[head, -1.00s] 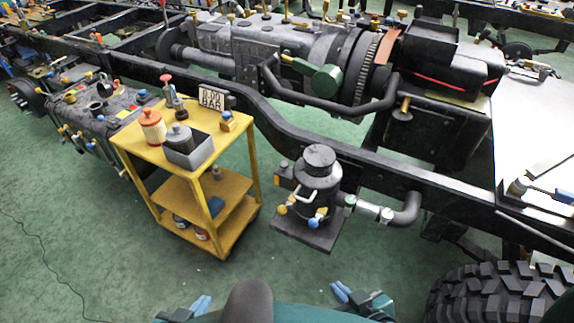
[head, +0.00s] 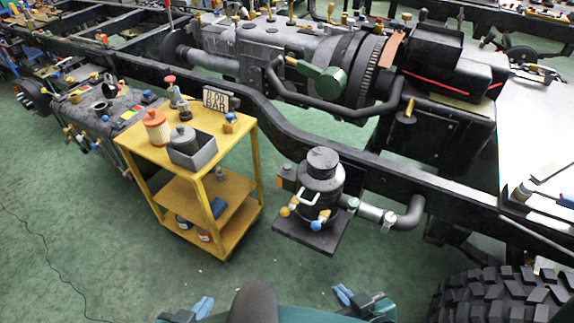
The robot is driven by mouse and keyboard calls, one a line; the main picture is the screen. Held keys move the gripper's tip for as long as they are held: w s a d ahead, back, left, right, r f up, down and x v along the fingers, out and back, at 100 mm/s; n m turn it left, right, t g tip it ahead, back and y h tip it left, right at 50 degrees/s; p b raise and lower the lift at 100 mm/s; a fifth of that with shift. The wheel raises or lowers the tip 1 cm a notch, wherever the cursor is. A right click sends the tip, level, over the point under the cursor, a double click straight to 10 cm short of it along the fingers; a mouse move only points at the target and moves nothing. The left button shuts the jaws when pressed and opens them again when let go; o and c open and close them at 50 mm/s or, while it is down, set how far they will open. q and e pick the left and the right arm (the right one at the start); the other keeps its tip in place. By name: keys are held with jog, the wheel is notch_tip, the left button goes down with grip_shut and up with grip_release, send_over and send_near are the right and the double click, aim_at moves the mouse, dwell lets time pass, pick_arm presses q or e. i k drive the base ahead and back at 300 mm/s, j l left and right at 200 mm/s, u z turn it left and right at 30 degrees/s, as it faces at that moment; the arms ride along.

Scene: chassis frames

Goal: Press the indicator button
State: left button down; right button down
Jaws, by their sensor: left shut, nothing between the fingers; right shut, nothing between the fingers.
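I cannot tell for certain which part is the indicator button. A small sign with "BAR" on it (head: 216,98) stands at the back of the yellow cart's top (head: 215,157). A small yellow block with a blue top (head: 230,122) sits at its right, and a red-topped post (head: 172,88) stands to its left. My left gripper (head: 203,307) is at the bottom edge, blue fingers together and empty. My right gripper (head: 342,294) is at the bottom, right of centre, also shut and empty. Both are well apart from the cart.
The cart top also holds an orange-and-white canister (head: 157,128) and a grey bin (head: 192,156) with a dark jar. A dark canister assembly (head: 320,180) and a black chassis rail (head: 385,168) lie to the right. A large tyre (head: 498,297) fills the bottom right. Green floor is open at left.

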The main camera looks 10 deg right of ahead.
aim_at(287, 167)
jog(key=i+j+z, duration=0.2)
jog(key=j, duration=0.35)
jog(key=i+j+z, duration=0.15)
jog(key=j, duration=0.45)
jog(key=i+j+z, duration=0.2)
jog(key=j, duration=0.45)
jog(key=i+j+z, duration=0.2)
jog(key=j, duration=0.45)
jog(key=j+z, duration=0.15)
jog(key=j, duration=0.5)
jog(key=i, duration=0.5)
